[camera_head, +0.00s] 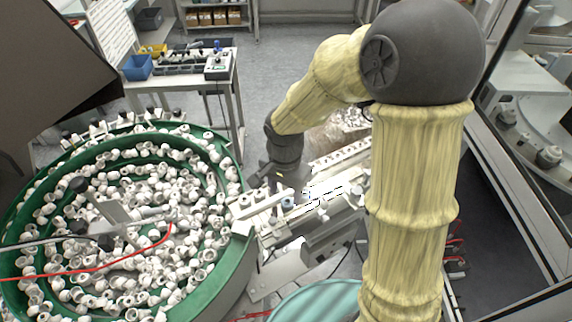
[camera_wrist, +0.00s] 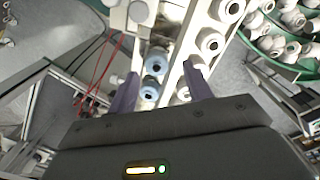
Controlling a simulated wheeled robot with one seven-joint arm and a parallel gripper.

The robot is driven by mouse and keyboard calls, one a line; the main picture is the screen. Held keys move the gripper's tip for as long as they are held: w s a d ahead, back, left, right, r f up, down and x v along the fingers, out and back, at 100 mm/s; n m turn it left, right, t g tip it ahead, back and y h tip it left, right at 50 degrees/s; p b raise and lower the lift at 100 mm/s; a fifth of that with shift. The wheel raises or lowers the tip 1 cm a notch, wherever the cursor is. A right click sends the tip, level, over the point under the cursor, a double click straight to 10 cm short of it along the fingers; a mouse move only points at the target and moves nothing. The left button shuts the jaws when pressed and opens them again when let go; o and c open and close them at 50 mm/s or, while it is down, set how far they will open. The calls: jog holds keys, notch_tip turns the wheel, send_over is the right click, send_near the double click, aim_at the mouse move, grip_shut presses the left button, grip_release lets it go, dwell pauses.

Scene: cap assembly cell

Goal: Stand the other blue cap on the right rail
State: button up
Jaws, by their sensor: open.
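My gripper (camera_wrist: 161,70) is open, with one finger on each side of the caps' line; I cannot tell whether either finger touches a cap. In the head view a blue cap (camera_head: 287,203) shows on the rail assembly, just below my gripper's dark end. Which rail is the right one is not clear from these frames.
White caps (camera_wrist: 210,41) line the track beside the blue ones. A green bowl feeder (camera_head: 240,250) full of white caps stands at the left. A metal block (camera_wrist: 139,14) sits near the rail's top. A side table (camera_head: 190,70) with a blue bin stands behind.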

aim_at(289, 201)
notch_tip(289, 201, up, 10)
jog(key=shift+d+b, duration=0.2)
jog(key=shift+b, duration=0.2)
jog(key=shift+f, duration=0.1)
jog(key=s+d+f+n+t, duration=0.1)
jog(key=s+d+f+n, duration=0.2)
jog(key=d, duration=0.3)
jog(key=s+d+f+n+t, duration=0.1)
jog(key=s+d+f+n, duration=0.2)
jog(key=d+f+n, duration=0.1)
jog(key=shift+s+d+f+t, duration=0.2)
jog(key=shift+d+t, duration=0.2)
jog(key=shift+d, duration=0.5)
jog(key=shift+w, duration=0.15)
dwell(1.2)
